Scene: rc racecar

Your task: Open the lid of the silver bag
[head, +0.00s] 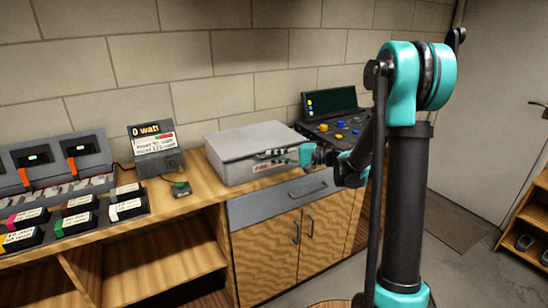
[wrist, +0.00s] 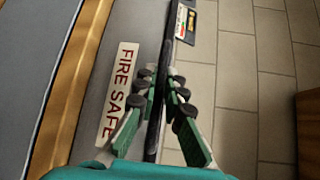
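The silver bag (head: 252,148) is a grey, box-like case with a closed flat lid, standing on the wooden counter in the head view. Its front bears a "FIRE SAFE" label, which shows large on the grey front in the wrist view (wrist: 95,75). My gripper (head: 308,154) is at the right front of the case, close to the lid's edge. In the wrist view my gripper (wrist: 160,75) has its two fingers apart, either side of a dark edge strip along the case. I cannot tell whether the fingers touch it.
A control console (head: 335,118) with coloured buttons stands right of the case. A small display sign (head: 156,150) stands left of it, with a small dark device (head: 181,189) in front. Chargers (head: 52,165) and several battery packs fill the far left. A tiled wall is close behind.

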